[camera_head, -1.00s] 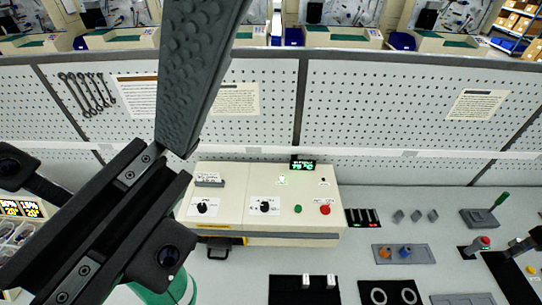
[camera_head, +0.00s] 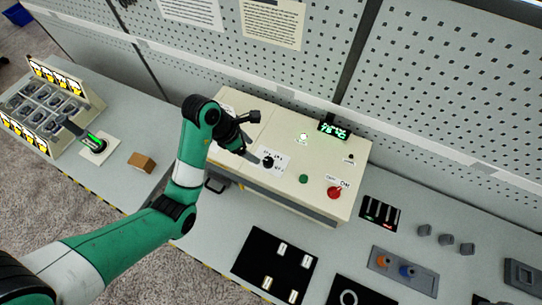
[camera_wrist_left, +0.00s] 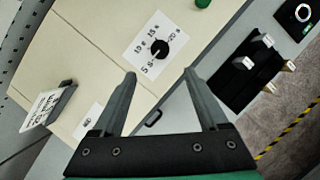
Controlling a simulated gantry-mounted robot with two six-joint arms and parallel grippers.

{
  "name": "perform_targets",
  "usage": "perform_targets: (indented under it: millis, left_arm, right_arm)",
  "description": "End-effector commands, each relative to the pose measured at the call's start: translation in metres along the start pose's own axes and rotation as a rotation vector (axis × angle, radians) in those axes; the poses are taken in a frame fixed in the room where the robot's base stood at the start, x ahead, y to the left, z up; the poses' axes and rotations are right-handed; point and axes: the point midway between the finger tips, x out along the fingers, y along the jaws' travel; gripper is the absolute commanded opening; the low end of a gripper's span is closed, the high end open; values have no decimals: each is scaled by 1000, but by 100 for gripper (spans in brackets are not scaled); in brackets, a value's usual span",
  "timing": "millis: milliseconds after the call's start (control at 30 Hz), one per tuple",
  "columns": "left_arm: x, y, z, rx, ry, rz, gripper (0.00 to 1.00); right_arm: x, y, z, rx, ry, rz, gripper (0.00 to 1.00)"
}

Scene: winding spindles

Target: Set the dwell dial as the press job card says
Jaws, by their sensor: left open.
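The dwell dial (camera_head: 267,161) is a black knob on a white label on the cream press box (camera_head: 325,175). In the left wrist view the dial (camera_wrist_left: 159,49) has marks reading 5 s, 10 s, 15 s and 20 s around it. A light line on the knob seems to face the 5 s side. My left gripper (camera_head: 252,156) is beside the dial at its upper left. In the left wrist view the gripper (camera_wrist_left: 160,78) is open and empty, with the dial ahead of its fingertips. Two printed sheets (camera_head: 272,22) hang on the pegboard; their text is too small to read.
The box also has a green button (camera_head: 303,179), a red button (camera_head: 334,193) and a green-lit display (camera_head: 333,129). A small card on a stand (camera_wrist_left: 47,106) stands on the box. A black mat (camera_head: 262,257) with white-topped pieces lies in front. A brown block (camera_head: 142,162) is on the left bench.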

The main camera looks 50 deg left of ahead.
Motion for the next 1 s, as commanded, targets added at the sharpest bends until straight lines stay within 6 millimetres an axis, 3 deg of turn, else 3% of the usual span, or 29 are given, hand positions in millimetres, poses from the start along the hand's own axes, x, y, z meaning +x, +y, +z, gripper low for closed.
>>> perform_targets:
  millis: [167, 600, 800, 1000]
  left_arm:
    - [18, 0, -1, 3, -3, 1, 76]
    - [95, -1, -1, 5, -5, 0, 76]
    - [111, -1, 2, 3, -3, -1, 76]
    - [115, 0, 3, 4, -5, 0, 76]
  right_arm:
    - [-15, 0, 14, 0, 0, 0, 50]
    - [-79, 0, 73, 0, -1, 0, 50]
    - [-76, 0, 70, 0, 0, 0, 50]
    - [-76, 0, 70, 0, 0, 0, 50]
